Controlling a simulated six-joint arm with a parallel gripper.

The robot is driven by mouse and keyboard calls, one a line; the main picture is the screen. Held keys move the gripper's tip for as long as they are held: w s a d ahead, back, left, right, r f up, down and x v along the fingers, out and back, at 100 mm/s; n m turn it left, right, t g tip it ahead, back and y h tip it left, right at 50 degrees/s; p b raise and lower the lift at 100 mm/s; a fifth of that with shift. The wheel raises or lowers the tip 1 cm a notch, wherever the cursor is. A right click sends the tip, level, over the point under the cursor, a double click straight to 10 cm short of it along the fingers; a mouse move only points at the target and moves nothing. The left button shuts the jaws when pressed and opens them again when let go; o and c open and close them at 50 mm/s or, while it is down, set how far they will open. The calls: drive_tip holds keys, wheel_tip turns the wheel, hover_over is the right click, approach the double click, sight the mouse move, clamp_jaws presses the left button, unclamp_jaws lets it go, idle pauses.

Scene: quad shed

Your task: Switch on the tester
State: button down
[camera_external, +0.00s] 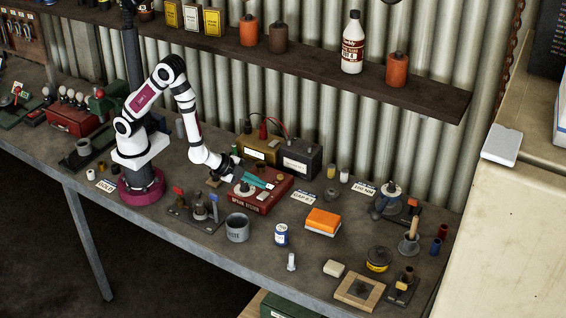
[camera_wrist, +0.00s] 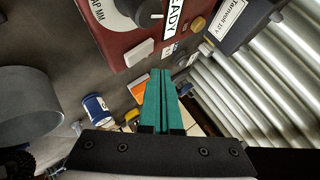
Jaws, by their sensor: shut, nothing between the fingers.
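The tester is a red box (camera_external: 268,203) marked as a spark tester, on the bench in the middle of the external view. In the wrist view its red top (camera_wrist: 120,38) fills the upper middle, with a round dial (camera_wrist: 148,10), a white label, a yellowish knob (camera_wrist: 197,26) and a pale white block-like part (camera_wrist: 139,53) near its edge. My gripper (camera_external: 271,185) has teal fingers, shut and empty, over the tester in the external view. In the wrist view the gripper (camera_wrist: 160,74) points at the tester's near edge. Whether it touches is unclear.
A dark battery (camera_external: 300,163) and a yellow-faced box (camera_external: 259,150) with cables stand behind the tester. A grey cup (camera_external: 237,228), a blue-white can (camera_external: 281,235) and an orange-white box (camera_external: 322,221) stand in front and to the right. A shelf (camera_external: 300,62) runs above.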

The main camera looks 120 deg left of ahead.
sight(258, 196)
drive_tip(key=shift+d+r, duration=0.15)
drive_tip(key=shift+r, duration=0.75)
drive_tip(key=shift+d+r, duration=0.15)
drive_tip(key=shift+r, duration=0.75)
